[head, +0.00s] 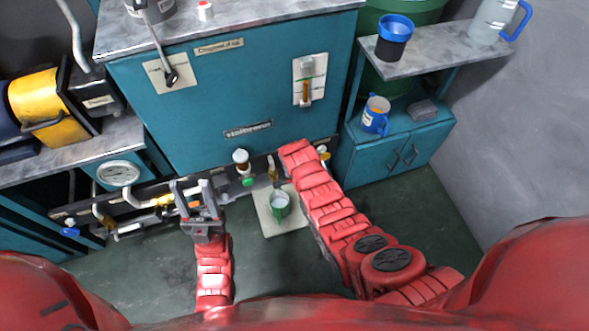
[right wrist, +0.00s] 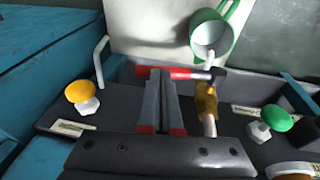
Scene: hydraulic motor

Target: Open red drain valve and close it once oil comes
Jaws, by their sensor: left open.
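In the right wrist view the red drain valve handle (right wrist: 185,73) lies crosswise at the tips of my right gripper (right wrist: 160,75), beside a brass valve body (right wrist: 206,98). My right fingers are close together, and the handle is at or touching their tips. I cannot tell whether it is clamped. A light spout end points toward a green-handled cup (right wrist: 212,38); no oil shows in it. In the head view the cup (head: 280,203) stands on a pale board (head: 270,222) on the floor. My left gripper (head: 196,190) is open and empty, left of the cup.
A yellow-knobbed valve (right wrist: 82,92) and a green-knobbed valve (right wrist: 275,118) flank the brass valve. The teal tank (head: 225,95) stands behind. A round gauge (head: 118,173) and pipework are at left, a teal cabinet (head: 400,150) at right. The floor in front is clear.

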